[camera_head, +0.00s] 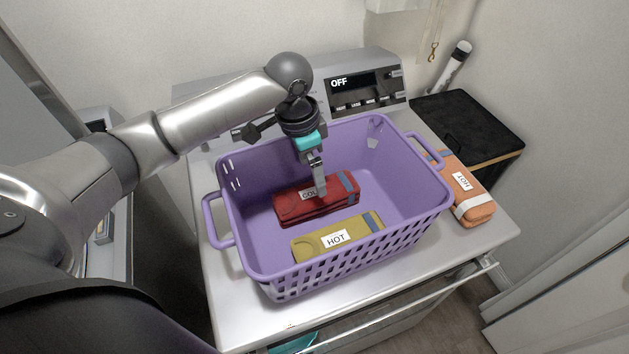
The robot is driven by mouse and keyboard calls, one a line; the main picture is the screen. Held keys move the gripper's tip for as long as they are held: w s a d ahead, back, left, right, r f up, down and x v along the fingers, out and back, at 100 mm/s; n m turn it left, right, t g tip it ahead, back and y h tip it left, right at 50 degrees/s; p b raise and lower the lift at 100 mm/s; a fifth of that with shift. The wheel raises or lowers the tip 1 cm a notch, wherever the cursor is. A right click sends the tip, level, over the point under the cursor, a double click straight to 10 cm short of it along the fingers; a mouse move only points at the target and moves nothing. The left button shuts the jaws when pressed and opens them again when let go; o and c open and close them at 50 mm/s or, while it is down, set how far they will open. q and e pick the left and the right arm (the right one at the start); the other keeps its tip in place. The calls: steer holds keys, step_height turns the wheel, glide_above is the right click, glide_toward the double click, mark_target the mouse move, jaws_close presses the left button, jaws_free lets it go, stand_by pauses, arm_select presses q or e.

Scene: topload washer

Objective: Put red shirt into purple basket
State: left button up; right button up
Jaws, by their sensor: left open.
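The purple basket (265,277) stands on top of the white washer. The folded red shirt (290,207) lies inside it, toward the back, with a white label partly hidden by my gripper. A folded yellow shirt (308,247) labelled HOT lies in front of it inside the basket. My left gripper (320,190) points down into the basket, its fingertips at the red shirt. It is open; whether it touches the shirt is hard to tell. My right gripper is out of view.
A folded orange shirt (478,209) with a white label lies on the washer top, right of the basket. The washer's control panel (362,87) reading OFF rises behind. A black box (470,125) stands at the back right.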

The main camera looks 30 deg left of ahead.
mark_target(309, 193)
arm_select(q)
steer(key=shift+s+a+r, duration=0.1)
steer(key=shift+r, duration=0.75)
steer(key=shift+s+a+r, duration=0.1)
steer(key=shift+r, duration=0.7)
